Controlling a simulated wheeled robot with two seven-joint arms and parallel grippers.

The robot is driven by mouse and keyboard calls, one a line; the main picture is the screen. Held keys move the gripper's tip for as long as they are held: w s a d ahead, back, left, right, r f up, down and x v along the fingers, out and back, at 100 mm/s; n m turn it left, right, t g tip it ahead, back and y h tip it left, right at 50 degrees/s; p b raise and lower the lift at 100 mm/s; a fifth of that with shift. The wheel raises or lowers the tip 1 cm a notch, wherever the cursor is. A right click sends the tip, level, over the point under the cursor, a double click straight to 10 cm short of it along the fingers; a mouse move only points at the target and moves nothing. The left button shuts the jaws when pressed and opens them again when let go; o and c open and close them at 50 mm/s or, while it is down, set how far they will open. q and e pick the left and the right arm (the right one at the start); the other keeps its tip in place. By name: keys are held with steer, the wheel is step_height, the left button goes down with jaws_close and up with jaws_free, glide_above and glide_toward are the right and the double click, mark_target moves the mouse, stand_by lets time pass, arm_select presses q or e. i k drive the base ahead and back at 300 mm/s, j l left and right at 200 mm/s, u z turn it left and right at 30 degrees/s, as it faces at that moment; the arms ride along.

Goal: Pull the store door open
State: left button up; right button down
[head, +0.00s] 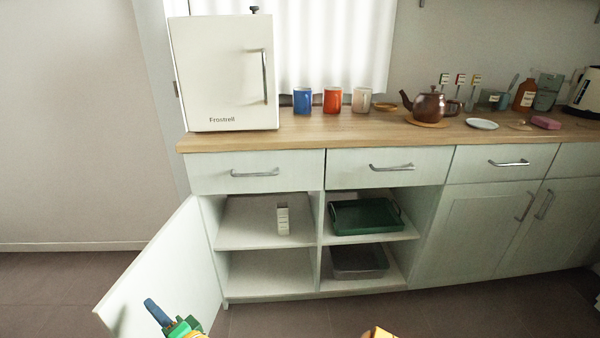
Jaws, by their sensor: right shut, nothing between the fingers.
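The store door (165,265) is a plain white panel at the lower left. It stands swung wide out from the left side of the lower cabinet (322,230), and its inner face shows. My right gripper (156,311), with blue fingers and a green body, is at the bottom left in front of that inner face. Its fingers are together and hold nothing. I cannot tell whether they touch the door. My left gripper is not in view.
Open shelves hold a small white block (283,220), a green tray (366,215) and a grey bin (358,262). The wooden counter (310,128) carries a white Frostrell fridge (222,75), mugs and a teapot (428,106). Floor in front is clear.

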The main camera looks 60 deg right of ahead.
mark_target(175, 269)
steer(key=k+j, duration=0.2)
steer(key=i+j+z, duration=0.4)
steer(key=j, duration=0.3)
steer(key=i+j+z, duration=0.2)
steer(key=j, duration=0.2)
steer(key=i+j+z, duration=0.2)
steer(key=j, duration=0.2)
steer(key=i+j+z, duration=0.2)
steer(key=j, duration=0.25)
steer(key=i+j+z, duration=0.2)
steer(key=j, duration=0.25)
steer(key=j+z, duration=0.2)
steer(key=j, duration=0.25)
